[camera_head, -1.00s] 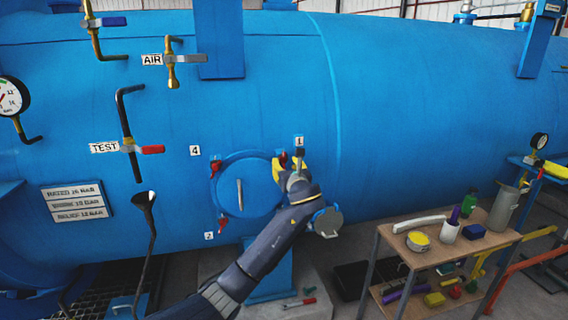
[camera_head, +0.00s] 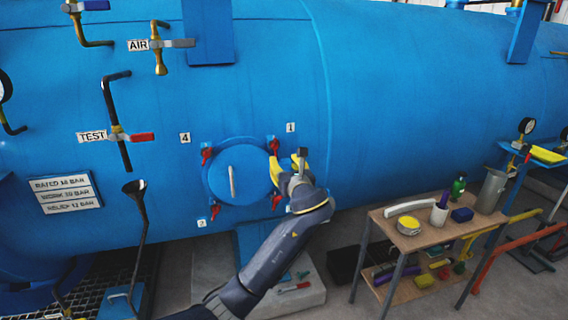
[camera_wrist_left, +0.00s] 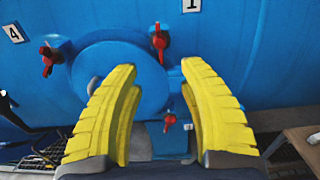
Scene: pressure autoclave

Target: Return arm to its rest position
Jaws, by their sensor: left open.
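My left gripper (camera_head: 287,167) has yellow fingers and is at the right edge of the round blue hatch (camera_head: 220,185) on the autoclave, below the label 1. In the left wrist view its two yellow fingers (camera_wrist_left: 157,110) are spread apart with nothing between them. Red clamps sit around the hatch; the upper right one (camera_head: 273,145) is just above the fingers, and it shows beyond the fingers in the left wrist view (camera_wrist_left: 159,42). The upper left clamp (camera_head: 207,155) is by the label 4. The right gripper is not in view.
A wooden cart (camera_head: 395,235) at the right holds a yellow-topped tin, a cup, a green bottle and a metal jug (camera_head: 491,190). Valve handles and a sign (camera_head: 65,194) are on the vessel at the left.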

